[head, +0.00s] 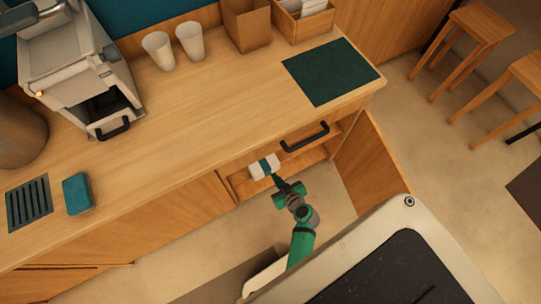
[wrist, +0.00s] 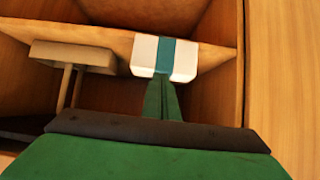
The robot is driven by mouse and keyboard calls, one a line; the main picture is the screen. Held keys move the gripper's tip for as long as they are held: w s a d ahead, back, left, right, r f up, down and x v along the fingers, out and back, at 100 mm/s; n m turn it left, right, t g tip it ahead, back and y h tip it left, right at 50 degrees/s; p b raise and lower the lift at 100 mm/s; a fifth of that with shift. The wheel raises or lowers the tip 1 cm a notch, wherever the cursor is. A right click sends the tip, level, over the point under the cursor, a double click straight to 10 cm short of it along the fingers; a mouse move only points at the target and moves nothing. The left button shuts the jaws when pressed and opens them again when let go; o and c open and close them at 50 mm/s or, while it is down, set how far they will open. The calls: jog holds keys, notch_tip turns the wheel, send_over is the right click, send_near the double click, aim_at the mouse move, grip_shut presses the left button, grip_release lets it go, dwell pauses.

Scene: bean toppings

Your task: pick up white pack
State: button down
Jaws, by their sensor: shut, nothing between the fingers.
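The white pack (head: 264,167) is a small white block with a teal band, on the wooden shelf (head: 240,185) inside the open cabinet under the counter. In the wrist view the white pack (wrist: 146,52) sits near the shelf's edge, straight ahead of the fingers. My gripper (head: 277,178) is at the cabinet opening, right at the pack's near side. In the wrist view the green fingers of my gripper (wrist: 162,84) are together, with their tips at the pack's lower edge and not around it. I cannot tell whether they touch it.
A beige object with two legs (wrist: 75,57) stands left of the pack. The cabinet's side wall (wrist: 228,80) is close on the right. A black drawer handle (head: 305,137) is above the opening, and the open door (head: 367,165) stands to the right.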

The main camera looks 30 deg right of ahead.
jog(key=c, duration=2.5)
grip_release()
jog(key=shift+s, duration=1.1)
jog(key=o, duration=0.6)
jog(key=shift+s, duration=0.25)
jog(key=shift+c, duration=0.2)
jog(key=o, duration=1.5)
jog(key=s+f, duration=0.1)
jog(key=f+g+h, duration=0.1)
jog(key=f, duration=0.1)
jog(key=s+d+f+n+h, duration=0.1)
jog(key=shift+s+d+f+g, duration=0.1)
jog(key=shift+s+f+g, duration=0.05)
jog(key=shift+s+g, duration=0.2)
jog(key=shift+o, duration=0.9)
jog(key=shift+s+d+f+n+g+h, duration=0.45)
jog(key=shift+s+d+f+n+h, duration=0.15)
jog(key=shift+s+f+n+h, duration=0.3)
jog(key=n+t+h, duration=0.2)
jog(key=n+t, duration=0.2)
jog(key=n, duration=0.7)
send_near(265, 174)
jog(key=shift+x, duration=5.05)
jog(key=shift+s+f, duration=0.15)
